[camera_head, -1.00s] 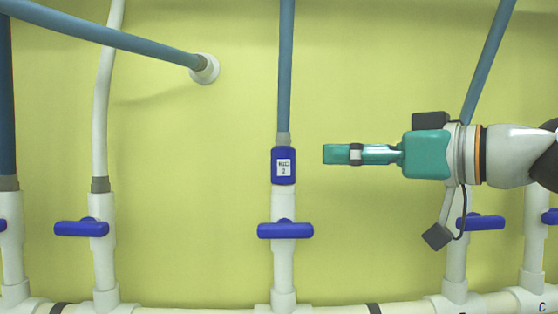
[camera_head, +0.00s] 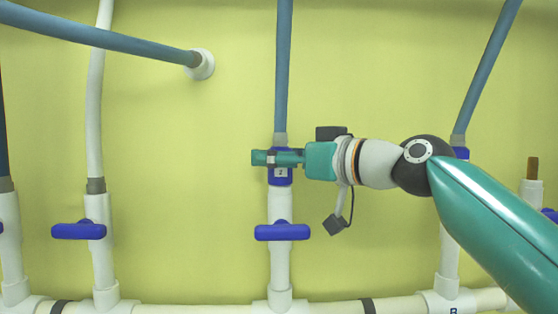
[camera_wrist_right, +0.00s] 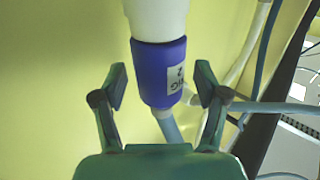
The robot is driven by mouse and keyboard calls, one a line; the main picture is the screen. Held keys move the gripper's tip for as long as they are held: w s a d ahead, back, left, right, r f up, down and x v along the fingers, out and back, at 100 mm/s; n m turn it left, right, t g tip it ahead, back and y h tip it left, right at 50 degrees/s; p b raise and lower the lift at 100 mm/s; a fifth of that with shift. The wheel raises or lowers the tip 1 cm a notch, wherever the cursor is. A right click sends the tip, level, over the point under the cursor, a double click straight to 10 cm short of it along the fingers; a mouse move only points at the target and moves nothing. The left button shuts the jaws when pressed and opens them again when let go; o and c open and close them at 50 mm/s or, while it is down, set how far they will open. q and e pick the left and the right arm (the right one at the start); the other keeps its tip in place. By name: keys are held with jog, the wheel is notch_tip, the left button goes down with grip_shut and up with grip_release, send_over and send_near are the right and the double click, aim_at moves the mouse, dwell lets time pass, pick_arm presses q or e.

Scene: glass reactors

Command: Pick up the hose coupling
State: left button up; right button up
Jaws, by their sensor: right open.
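The hose coupling (camera_head: 281,172) is a dark blue collar with a white label. It joins the blue hose above to a white pipe below. My right gripper (camera_head: 262,158) reaches in from the right, and its teal fingers partly cover the coupling in the head view. In the right wrist view the coupling (camera_wrist_right: 159,73) stands between the two open fingers of the right gripper (camera_wrist_right: 160,88), with a visible gap on each side. The label there is partly readable. My left gripper is in neither view.
A blue valve handle (camera_head: 282,232) sits on the white pipe below the coupling. A blue hose (camera_head: 110,38) crosses the upper left to a wall fitting. Another handle (camera_head: 79,231) is at the left. The yellow-green wall between the pipes is clear.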

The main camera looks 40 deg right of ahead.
jog(key=shift+s, duration=0.1)
jog(key=shift+c, duration=1)
jog(key=c, duration=1)
jog(key=shift+c, duration=0.8)
jog(key=shift+r, duration=0.15)
